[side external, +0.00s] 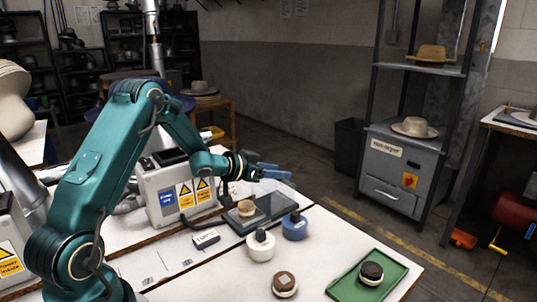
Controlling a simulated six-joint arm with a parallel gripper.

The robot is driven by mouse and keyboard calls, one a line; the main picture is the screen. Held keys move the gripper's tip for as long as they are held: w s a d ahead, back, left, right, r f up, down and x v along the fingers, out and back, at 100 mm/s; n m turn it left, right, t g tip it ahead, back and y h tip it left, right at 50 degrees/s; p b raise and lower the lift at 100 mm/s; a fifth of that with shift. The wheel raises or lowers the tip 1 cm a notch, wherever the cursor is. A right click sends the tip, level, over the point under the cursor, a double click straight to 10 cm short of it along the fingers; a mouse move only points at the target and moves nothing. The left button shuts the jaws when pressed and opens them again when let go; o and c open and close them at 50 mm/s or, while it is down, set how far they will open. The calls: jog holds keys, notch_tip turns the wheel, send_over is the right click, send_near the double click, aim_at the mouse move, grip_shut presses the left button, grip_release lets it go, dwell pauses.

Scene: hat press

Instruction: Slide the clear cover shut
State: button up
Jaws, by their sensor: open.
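A flat dark base (240,226) lies on the white table. A small tan, hat-shaped piece (246,209) sits on its left part. A bluish see-through panel (276,205), which looks like the clear cover, lies over the right part, beside the tan piece. Its exact edges are hard to make out. My gripper (280,170) is above and a little beyond the base, pointing right, with its blue-grey fingers apart and nothing between them. It is apart from the panel.
A white round stamp-like piece (260,246) and a blue one (295,226) stand close in front of and right of the base. A small white box (206,239) lies to the left. A grey control box (178,195) stands behind. A green tray (388,288) is at front right.

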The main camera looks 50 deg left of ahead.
jog(key=shift+w+f, duration=0.25)
jog(key=shift+w, duration=0.4)
grip_shut()
dwell(1.0)
